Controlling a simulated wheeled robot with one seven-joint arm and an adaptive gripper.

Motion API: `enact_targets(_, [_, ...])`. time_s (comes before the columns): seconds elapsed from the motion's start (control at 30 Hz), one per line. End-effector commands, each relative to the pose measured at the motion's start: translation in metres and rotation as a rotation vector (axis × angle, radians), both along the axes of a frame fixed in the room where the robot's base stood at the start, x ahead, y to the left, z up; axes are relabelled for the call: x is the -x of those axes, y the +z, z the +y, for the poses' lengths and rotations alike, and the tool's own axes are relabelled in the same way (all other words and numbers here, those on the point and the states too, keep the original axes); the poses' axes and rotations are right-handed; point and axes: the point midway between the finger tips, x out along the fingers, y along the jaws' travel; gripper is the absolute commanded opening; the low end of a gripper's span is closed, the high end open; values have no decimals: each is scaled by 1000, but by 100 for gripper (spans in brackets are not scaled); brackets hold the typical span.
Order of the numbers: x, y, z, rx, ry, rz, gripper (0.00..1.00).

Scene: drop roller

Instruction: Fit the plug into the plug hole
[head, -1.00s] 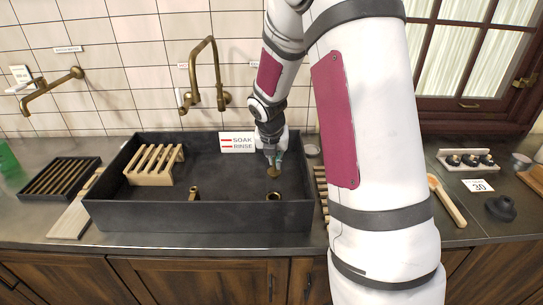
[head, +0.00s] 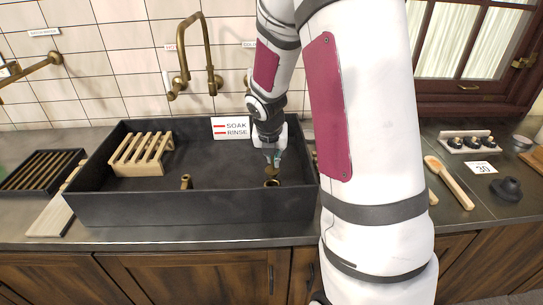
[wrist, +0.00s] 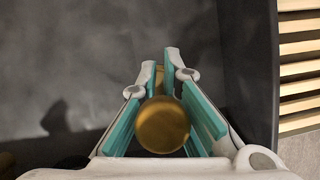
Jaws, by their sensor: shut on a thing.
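My gripper (head: 273,158) points down inside the dark sink (head: 200,208), its teal-padded fingers shut on the brass plug (head: 271,169). In the wrist view, the plug's round brass top (wrist: 163,126) sits between the pads of my gripper (wrist: 161,66). More brass shows near the fingertips; I cannot tell what part it is. The brass-rimmed plug hole (head: 273,184) is in the sink's right half, near the front wall. In the head view the plug appears just above the rim, and its lower edge is hard to make out. Whether they touch is unclear.
A short brass post (head: 186,182) stands left of the hole. A wooden rack (head: 142,153) is in the sink's left part, and a brass tap (head: 196,55) hangs behind. A slatted wooden board (wrist: 300,66) lies beyond the sink's side wall.

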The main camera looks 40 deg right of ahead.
Motion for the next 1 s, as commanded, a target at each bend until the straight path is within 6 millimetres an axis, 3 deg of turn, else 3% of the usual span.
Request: enact_targets(1.0, [-1,-7,0,0,0,0,0])
